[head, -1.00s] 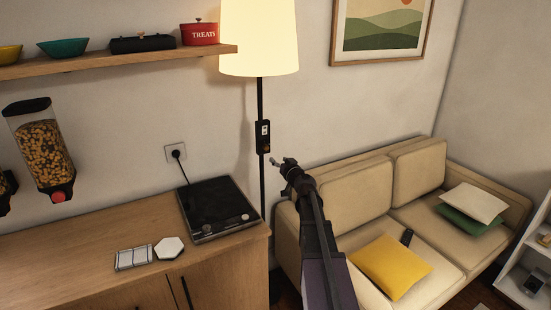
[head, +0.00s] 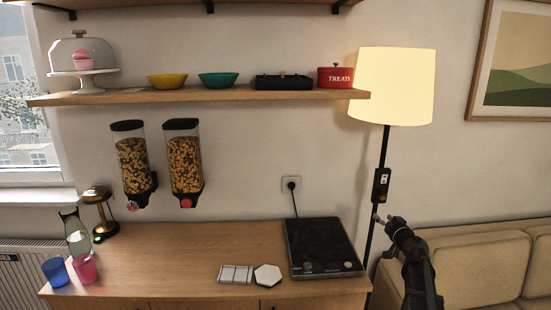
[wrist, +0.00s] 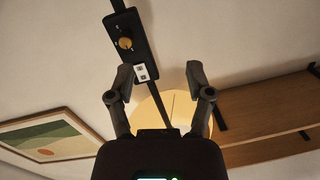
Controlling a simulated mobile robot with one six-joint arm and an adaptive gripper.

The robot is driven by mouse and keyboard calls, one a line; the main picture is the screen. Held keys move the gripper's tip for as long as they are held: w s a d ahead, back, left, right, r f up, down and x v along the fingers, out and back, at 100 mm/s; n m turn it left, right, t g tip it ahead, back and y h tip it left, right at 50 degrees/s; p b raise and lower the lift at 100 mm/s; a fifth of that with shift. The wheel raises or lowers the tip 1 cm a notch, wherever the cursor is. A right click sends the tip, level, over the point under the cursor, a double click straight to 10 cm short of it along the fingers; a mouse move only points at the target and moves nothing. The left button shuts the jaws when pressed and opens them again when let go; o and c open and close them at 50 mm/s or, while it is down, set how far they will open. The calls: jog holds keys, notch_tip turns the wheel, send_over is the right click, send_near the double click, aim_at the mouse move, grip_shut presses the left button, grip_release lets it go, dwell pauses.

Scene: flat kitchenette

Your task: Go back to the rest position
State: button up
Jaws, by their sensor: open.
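My gripper (head: 381,221) is raised at the right in the head view, in front of the wall and just right of the black hob. Its fingers are apart and nothing is between them. In the wrist view my gripper (wrist: 160,82) shows two dark fingers spread open. Beyond them are the lamp's black control box (wrist: 124,38) on its pole and the glowing shade (wrist: 165,108). The control box (head: 381,184) is also in the head view, just above the fingertips. I cannot tell whether the fingers touch it; they look apart from it.
The wooden counter (head: 170,250) holds a hob (head: 322,246), a white hexagonal coaster (head: 267,274), a striped cloth (head: 235,274), two cups and a carafe. Two dispensers (head: 184,160) hang below a shelf (head: 215,96). A sofa (head: 475,270) stands at the right.

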jog(key=s+a+f+n+g+y+p, duration=0.1)
jog(key=s+a+f+g, duration=0.25)
jog(key=a, duration=0.35)
jog(key=s+a+f+n+g+y+p, duration=0.1)
jog(key=s+a+f+g+y, duration=0.2)
jog(key=a, duration=0.4)
jog(key=s+a+f+n+g, duration=0.1)
jog(key=s+a+n+g, duration=0.15)
jog(key=s+a, duration=0.3)
jog(key=s+a+f+m+g+h+p, duration=0.1)
jog(key=s+a+f+g+h, duration=0.1)
jog(key=s, duration=0.6)
jog(key=s+a+f+m+g+h+p, duration=0.1)
jog(key=s+f+m+g+h, duration=0.1)
jog(key=s+g, duration=0.4)
jog(key=s+f+h, duration=0.1)
jog(key=s+h, duration=0.1)
jog(key=s, duration=0.1)
jog(key=shift+a+p, duration=0.3)
jog(key=shift+a, duration=0.1)
jog(key=shift+m, duration=0.25)
